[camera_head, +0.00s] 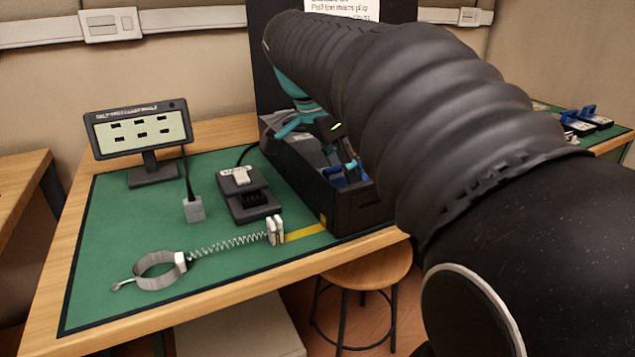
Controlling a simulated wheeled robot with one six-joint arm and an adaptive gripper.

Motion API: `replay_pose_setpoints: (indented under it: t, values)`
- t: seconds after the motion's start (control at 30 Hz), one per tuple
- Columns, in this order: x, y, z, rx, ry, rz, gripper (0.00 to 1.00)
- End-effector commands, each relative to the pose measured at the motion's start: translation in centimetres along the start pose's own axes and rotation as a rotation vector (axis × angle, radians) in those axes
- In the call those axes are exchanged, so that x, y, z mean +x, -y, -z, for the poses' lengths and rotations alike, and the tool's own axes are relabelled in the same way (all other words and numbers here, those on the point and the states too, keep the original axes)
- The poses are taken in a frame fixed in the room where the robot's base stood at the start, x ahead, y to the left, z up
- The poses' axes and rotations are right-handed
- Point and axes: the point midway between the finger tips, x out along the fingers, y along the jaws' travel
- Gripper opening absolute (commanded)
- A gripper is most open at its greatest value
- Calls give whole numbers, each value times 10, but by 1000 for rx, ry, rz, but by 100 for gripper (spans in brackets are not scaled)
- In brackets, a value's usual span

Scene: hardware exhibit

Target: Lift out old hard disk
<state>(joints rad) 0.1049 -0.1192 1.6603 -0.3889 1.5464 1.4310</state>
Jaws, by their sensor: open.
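A black open-topped case (350,210) stands at the right end of the green-matted table. Its inside is partly hidden by my arm and gripper. A blue part (335,176), perhaps the handle of the old hard disk, shows in the near end of the case; the disk body cannot be made out. My gripper (338,150), dark with teal parts and a small green light, reaches down over the case close to the blue part. Its jaws are open, and I cannot tell if they touch it or stand around it.
On the green mat (120,235) are a small display on a stand (138,128), a black dock (247,196), a grey block (194,209) on a cable and a wrist strap (157,268) with a coiled cord. Blue-handled drives (578,123) lie on another table. A stool (365,267) stands below.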

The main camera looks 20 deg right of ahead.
Motion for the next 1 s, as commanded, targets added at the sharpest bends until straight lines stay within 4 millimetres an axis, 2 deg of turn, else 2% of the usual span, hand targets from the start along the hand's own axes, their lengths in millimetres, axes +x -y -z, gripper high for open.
replay_pose_setpoints:
  t: [0.23,0.4,0.8,1.0]
  values:
    - [1,0,0,0,0,1,44]
    - [1,0,0,0,0,1,1]
    - [-2,0,1,1,-1,3,0]
    - [-23,1,10,2,-1,5,0]
